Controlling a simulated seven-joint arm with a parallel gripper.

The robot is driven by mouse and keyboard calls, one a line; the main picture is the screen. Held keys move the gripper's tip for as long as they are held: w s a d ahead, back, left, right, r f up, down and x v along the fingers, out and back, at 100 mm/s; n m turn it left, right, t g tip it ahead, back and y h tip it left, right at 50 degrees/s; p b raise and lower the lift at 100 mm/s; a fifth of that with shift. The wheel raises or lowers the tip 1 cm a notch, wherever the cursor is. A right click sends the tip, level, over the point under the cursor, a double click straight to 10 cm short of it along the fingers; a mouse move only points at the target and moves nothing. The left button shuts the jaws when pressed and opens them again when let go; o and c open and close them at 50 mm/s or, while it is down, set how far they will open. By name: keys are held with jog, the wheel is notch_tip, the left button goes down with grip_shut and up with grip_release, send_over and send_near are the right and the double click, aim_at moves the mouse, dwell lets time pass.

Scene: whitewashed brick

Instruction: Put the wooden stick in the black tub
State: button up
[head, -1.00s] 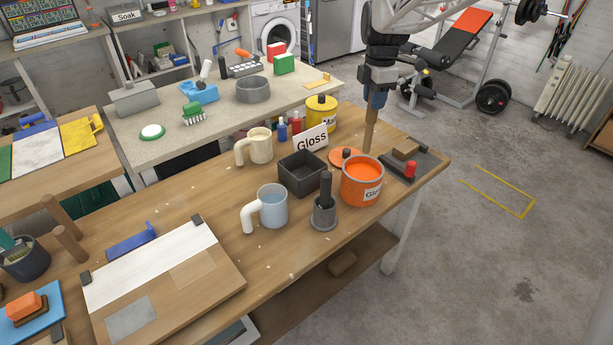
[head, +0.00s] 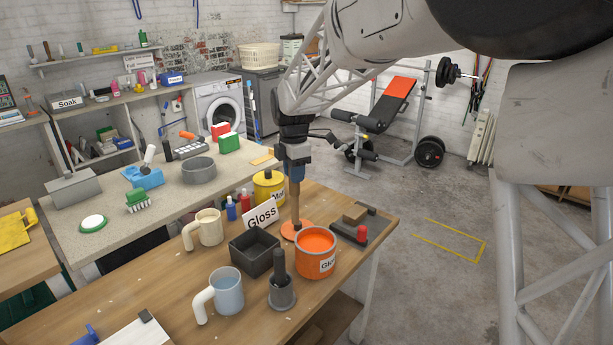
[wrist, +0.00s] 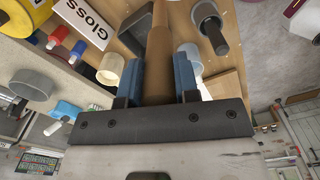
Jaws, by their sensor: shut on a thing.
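My gripper (head: 295,176) is shut on the upper part of the wooden stick (head: 296,207), which hangs upright below it. In the wrist view the stick (wrist: 158,45) runs between the two blue fingers of my gripper (wrist: 157,80). In the head view its lower end overlaps the orange disc (head: 306,233); I cannot tell whether it touches. The black tub (head: 262,263), square and open-topped, stands on the wooden table, left of and nearer the camera than the stick. Its inside looks empty.
The orange paint can (head: 316,262) stands right of the tub, and a grey holder with a dark handle (head: 281,292) in front. The Gloss sign (head: 262,215), yellow can (head: 264,192), cream mug (head: 207,229) and pale blue mug (head: 226,292) are nearby. A tray (head: 366,240) lies right.

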jog(key=w+a+f, duration=0.1)
jog(key=a+f, duration=0.1)
jog(key=a, duration=1)
jog(key=shift+w+a, duration=0.25)
jog(key=shift+a, duration=0.15)
jog(key=shift+f, duration=0.15)
notch_tip(320, 180, down, 9)
jog(key=shift+f, duration=0.15)
dwell(0.8)
jog(key=o, duration=1)
